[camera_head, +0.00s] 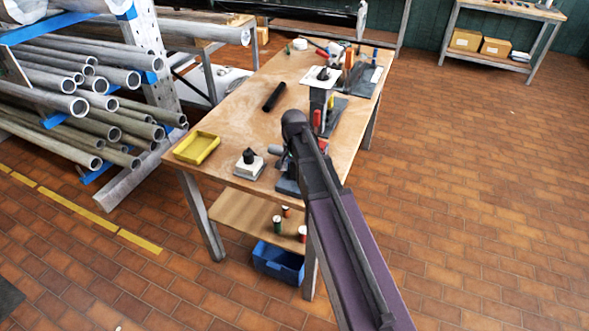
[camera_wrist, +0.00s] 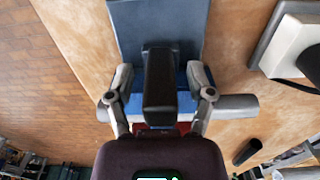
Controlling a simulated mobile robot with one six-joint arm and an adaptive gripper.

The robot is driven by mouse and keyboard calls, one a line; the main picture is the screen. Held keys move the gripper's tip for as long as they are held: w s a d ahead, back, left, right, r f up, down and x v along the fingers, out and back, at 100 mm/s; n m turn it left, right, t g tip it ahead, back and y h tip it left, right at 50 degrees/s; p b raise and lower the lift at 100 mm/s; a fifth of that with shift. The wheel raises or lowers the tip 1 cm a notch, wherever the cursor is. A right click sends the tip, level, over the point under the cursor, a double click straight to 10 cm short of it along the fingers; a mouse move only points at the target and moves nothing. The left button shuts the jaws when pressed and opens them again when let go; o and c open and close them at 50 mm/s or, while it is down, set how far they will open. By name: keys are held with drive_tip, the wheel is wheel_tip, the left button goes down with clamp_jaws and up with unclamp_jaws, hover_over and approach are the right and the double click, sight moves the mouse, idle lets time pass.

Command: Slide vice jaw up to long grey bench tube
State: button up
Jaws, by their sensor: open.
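In the wrist view, my gripper (camera_wrist: 160,76) is open. Its two grey fingers stand on either side of a dark block (camera_wrist: 160,95), which looks like the vice jaw. I cannot tell whether they touch it. The blue-grey vice base (camera_wrist: 155,22) runs out beyond the block toward the top of the picture. The grey bench tube (camera_wrist: 232,107) lies crosswise on the gripper side of the block, partly hidden by the fingers and block. In the head view, the vice base (camera_head: 288,187) and the tube end (camera_head: 274,150) show beside my arm, which hides my gripper.
The wooden bench (camera_head: 232,120) holds a yellow tray (camera_head: 196,147), a white block with a black top (camera_head: 249,166) and a black tube (camera_head: 274,97). Several tools crowd its far right side. A rack of grey pipes (camera_head: 95,100) stands left. The brick floor at right is clear.

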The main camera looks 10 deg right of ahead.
clamp_jaws()
drive_tip(key=shift+w+d, duration=0.7)
drive_tip(key=shift+w, duration=0.3)
drive_tip(key=shift+w+d, duration=0.7)
drive_tip(key=shift+w, duration=0.25)
unclamp_jaws()
